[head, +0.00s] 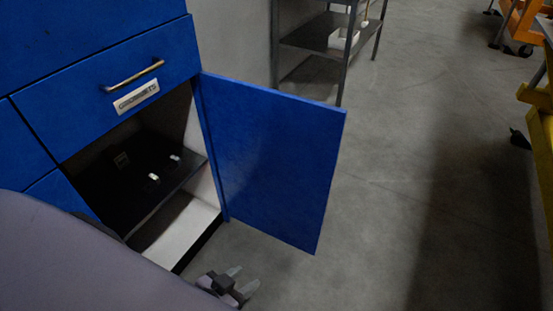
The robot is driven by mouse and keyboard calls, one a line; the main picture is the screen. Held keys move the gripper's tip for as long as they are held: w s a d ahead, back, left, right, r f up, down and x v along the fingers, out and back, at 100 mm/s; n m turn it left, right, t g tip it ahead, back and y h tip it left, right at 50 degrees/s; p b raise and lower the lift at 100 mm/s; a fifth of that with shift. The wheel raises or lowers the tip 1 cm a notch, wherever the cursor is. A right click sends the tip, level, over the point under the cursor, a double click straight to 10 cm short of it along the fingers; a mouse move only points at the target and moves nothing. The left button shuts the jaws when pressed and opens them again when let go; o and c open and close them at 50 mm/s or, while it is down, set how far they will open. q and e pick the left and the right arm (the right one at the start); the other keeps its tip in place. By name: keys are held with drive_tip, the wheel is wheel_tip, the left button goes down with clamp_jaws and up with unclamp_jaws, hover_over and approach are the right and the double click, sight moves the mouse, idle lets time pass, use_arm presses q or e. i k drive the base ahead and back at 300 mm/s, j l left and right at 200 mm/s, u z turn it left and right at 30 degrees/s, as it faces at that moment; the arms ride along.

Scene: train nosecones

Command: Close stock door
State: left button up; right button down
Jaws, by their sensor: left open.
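The blue stock door (268,155) stands swung wide open on the right side of the blue cabinet (100,60), hinged at its left edge. The opening shows a dark shelf (145,185) with a few small light items on it and a pale floor below. My left gripper (240,282) is at the bottom of the view, below the door's lower edge and apart from it in the picture. Its fingers are spread and nothing is between them. My right gripper is not in view.
A drawer with a metal handle (133,76) is shut above the opening. A grey metal rack (318,38) stands behind the door. Orange and yellow equipment (540,130) is at the right edge. The grey floor right of the door is clear.

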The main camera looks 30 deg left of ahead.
sight(276, 152)
drive_tip(key=i+l+u, duration=0.25)
drive_tip(key=i, duration=0.15)
drive_tip(key=i+l+u, duration=0.25)
drive_tip(key=i, duration=0.15)
drive_tip(key=i+l+u, duration=0.25)
drive_tip(key=u, duration=0.2)
drive_tip(key=i+l+u, duration=0.15)
drive_tip(key=l+u, duration=0.25)
drive_tip(key=i+l+u, duration=0.1)
drive_tip(key=l+u, duration=1.55)
drive_tip(key=l, duration=0.2)
drive_tip(key=k+l+u, duration=0.1)
drive_tip(key=l+u, duration=0.25)
drive_tip(key=l, duration=0.2)
